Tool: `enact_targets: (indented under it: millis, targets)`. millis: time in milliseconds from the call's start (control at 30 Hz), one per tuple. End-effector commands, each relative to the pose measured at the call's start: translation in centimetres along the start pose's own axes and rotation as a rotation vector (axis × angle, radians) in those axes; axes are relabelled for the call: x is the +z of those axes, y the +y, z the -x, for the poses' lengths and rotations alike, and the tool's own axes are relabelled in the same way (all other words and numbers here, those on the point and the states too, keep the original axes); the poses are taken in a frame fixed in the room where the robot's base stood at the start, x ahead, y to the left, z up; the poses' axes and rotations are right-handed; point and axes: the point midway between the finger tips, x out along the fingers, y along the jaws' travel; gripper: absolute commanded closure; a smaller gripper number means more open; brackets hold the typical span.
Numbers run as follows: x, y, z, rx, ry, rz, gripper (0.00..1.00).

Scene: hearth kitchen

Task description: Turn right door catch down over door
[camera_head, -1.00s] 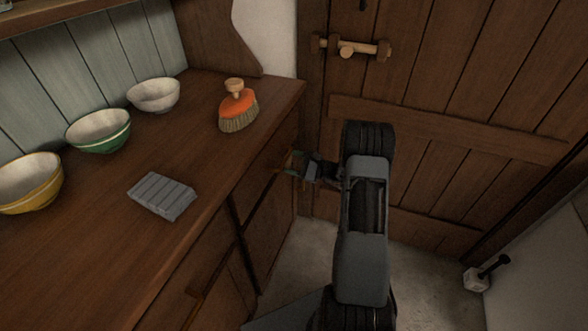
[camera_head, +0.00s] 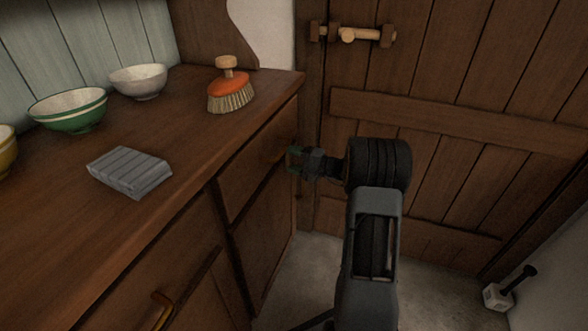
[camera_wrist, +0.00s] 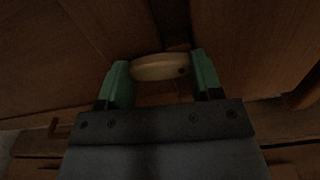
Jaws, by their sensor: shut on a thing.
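The door catch (camera_wrist: 161,67) is a pale, rounded wooden piece in the wrist view, set against the dark brown dresser front. It lies crosswise between the green fingers of my gripper, which is shut on it with one finger at each end. In the head view my gripper (camera_head: 295,159) is at the right end of the dresser front, below the worktop edge. The catch cannot be made out there. In the wrist view a dark seam runs up behind the catch, between brown panels.
The dresser worktop (camera_head: 185,150) carries a scrub brush (camera_head: 230,92), a grey ribbed block (camera_head: 130,172) and several bowls, one green (camera_head: 69,112). A plank door (camera_head: 425,160) with a wooden bolt (camera_head: 355,34) stands behind my arm. A mallet (camera_head: 508,289) is on the floor at right.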

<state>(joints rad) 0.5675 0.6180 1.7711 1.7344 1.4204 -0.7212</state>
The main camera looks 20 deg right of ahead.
Motion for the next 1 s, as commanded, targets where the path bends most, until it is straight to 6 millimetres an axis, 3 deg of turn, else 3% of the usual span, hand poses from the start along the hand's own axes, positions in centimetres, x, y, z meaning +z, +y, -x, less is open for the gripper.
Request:
enact_targets:
  millis: [300,867,900,1000]
  targets:
    - [-0.2,0.15,-0.04,0.002,-0.001,0.106,0.64]
    - [-0.23,-0.03,-0.04,0.002,-0.001,0.128,0.64]
    - [-0.23,-0.03,-0.04,0.001,-0.001,0.128,0.37]
    - [-0.24,-0.03,-0.02,0.001,-0.001,0.127,0.27]
